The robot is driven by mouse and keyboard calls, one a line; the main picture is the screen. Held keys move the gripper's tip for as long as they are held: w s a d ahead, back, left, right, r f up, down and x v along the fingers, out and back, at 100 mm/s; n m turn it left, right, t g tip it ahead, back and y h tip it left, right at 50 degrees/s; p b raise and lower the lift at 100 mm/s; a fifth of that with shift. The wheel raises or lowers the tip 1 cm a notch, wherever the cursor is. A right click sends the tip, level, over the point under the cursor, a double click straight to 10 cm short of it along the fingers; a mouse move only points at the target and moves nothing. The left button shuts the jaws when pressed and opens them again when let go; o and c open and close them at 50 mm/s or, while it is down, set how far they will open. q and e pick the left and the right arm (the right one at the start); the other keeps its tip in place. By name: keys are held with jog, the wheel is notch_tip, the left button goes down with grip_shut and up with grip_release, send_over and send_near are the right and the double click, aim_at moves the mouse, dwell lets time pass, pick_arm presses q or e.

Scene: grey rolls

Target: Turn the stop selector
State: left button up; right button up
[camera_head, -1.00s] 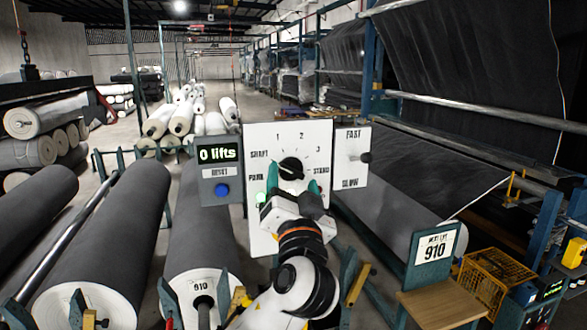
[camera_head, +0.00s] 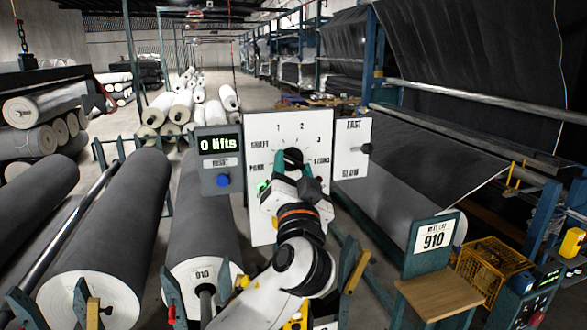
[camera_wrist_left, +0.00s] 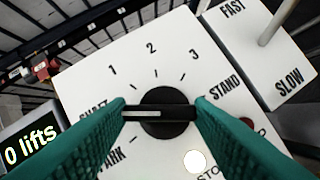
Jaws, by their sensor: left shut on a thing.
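The stop selector is a black round knob with a grip bar on a white panel (camera_head: 259,128). In the left wrist view the knob (camera_wrist_left: 165,125) shows a white pointer line towards the left, near the SHAFT label, which a finger partly covers. The labels 1, 2, 3, STAND, PARK and a partly hidden STOP surround it. My left gripper (camera_wrist_left: 163,113) has its teal fingers on both ends of the knob's bar and is shut on it. In the head view my left gripper (camera_head: 292,167) hides the panel's lower middle. My right gripper is not in view.
Left of the panel is a counter box (camera_head: 219,145) reading "0 lifts" with a blue RESET button (camera_head: 223,180). Right is a FAST/SLOW plate (camera_head: 352,135) with a dark handle. Large fabric rolls (camera_head: 110,240) fill the left foreground. A wooden stand (camera_head: 440,295) stands lower right.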

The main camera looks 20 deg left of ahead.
pick_arm(q)
jog(key=m+h+p, duration=0.1)
jog(key=m+p, duration=0.1)
jog(key=m+h+p, duration=0.1)
jog(key=m+p, duration=0.1)
jog(key=m, duration=0.1)
jog(key=r+m+h+p, duration=0.1)
jog(key=m+p, duration=0.1)
jog(key=shift+g+p, duration=0.3)
jog(key=shift+p, duration=0.1)
jog(key=shift+m+h+p, duration=0.35)
jog(key=shift+m+h, duration=0.05)
jog(key=shift+m, duration=0.3)
jog(key=m+g, duration=0.1)
jog(key=m, duration=0.1)
jog(key=shift+f+m+p, duration=0.1)
jog(key=shift+m+p, duration=0.25)
jog(key=shift+m, duration=0.05)
jog(key=m+g, duration=0.1)
jog(key=m, duration=0.1)
jog(key=m+g, duration=0.1)
jog(key=m, duration=0.2)
jog(key=shift+h, duration=0.3)
jog(key=shift+m+g, duration=0.3)
jog(key=o, duration=1)
jog(key=shift+d, duration=0.1)
